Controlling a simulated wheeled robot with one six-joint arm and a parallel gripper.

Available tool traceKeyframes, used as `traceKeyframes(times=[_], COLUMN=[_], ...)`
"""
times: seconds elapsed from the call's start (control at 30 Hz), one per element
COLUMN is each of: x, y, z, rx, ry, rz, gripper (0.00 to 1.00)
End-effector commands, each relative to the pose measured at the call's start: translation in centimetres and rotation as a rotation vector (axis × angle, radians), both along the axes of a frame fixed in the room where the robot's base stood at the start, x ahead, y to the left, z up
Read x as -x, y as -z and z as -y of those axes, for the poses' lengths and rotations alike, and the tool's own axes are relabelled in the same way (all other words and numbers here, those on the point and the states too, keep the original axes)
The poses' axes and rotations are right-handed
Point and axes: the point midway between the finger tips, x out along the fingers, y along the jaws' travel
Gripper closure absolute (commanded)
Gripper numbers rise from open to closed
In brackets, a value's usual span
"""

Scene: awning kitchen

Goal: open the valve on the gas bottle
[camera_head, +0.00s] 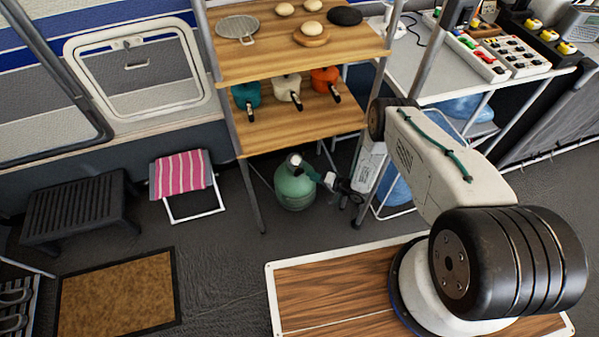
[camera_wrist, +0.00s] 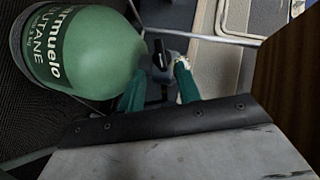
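The green gas bottle (camera_head: 294,190) stands on the floor under the front of the wooden shelf unit. In the wrist view its rounded green body (camera_wrist: 80,50), with white "BUTANE" lettering, fills the upper left. The valve with its black lever (camera_wrist: 160,54) sits at the bottle's neck. My gripper (camera_wrist: 162,72) is open, its two green fingers apart, with the valve lying between or just beyond their tips; I cannot tell whether they touch it. In the head view my gripper (camera_head: 318,175) is close beside the bottle's top, reaching in from the right.
Wooden shelves (camera_head: 300,128) with pots stand directly above the bottle, and their metal legs are close by. A pink striped folding stool (camera_head: 181,174) is to the left. Blue water containers (camera_head: 398,190) are to the right. Floor in front of the bottle is clear.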

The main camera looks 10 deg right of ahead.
Motion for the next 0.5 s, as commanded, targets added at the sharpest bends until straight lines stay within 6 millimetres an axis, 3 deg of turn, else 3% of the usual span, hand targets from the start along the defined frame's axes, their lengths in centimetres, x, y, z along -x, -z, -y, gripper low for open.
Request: traceKeyframes(times=[0.3, 0.5], x=[-3.0, -4.2], y=[1.4, 1.9], z=[-4.1, -5.3], rx=[0.001, 0.001], ry=[-0.007, -0.004], rz=[0.003, 0.003], gripper=[0.66, 0.66])
